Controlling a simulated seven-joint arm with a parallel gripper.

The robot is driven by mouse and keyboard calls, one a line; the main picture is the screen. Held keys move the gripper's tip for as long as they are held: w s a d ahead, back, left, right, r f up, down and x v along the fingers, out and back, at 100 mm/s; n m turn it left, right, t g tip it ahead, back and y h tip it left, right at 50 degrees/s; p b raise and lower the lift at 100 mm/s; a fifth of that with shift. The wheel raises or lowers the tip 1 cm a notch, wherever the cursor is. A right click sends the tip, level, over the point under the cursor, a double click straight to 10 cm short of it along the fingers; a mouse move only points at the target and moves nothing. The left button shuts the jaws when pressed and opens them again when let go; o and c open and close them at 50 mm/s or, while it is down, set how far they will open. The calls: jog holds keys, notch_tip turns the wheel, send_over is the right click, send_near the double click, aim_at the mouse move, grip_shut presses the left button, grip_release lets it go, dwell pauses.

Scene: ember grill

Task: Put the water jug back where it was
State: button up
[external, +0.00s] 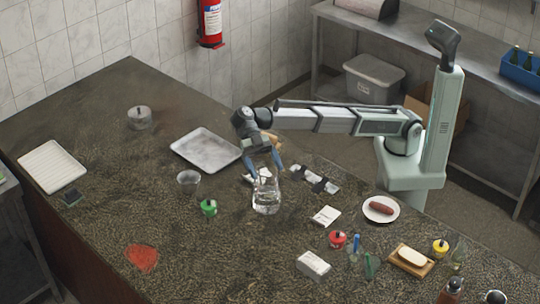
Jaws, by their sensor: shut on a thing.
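The water jug (266,196) is clear, with water in it, and stands upright near the middle of the dark speckled counter. My gripper (264,168) reaches down over it from above, with its blue fingers shut on the jug's upper part. The fingertips partly cover the jug's rim. I cannot tell whether the jug's base touches the counter or is slightly above it.
A clear glass (188,181) and a green-lidded pot (208,208) stand left of the jug. A metal tray (205,133) lies behind them. A white packet (326,216) and a plate with a sausage (394,212) are to the right.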

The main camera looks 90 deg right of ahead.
jog(key=shift+w+f, duration=0.1)
jog(key=shift+f, duration=7.4)
jog(key=o, duration=1.8)
jog(key=shift+d+f, duration=0.1)
jog(key=shift+d+r, duration=0.1)
jog(key=shift+r, duration=0.1)
jog(key=v, duration=1.1)
jog(key=shift+d+r, duration=0.15)
jog(key=shift+d, duration=0.15)
jog(key=shift+w, duration=0.15)
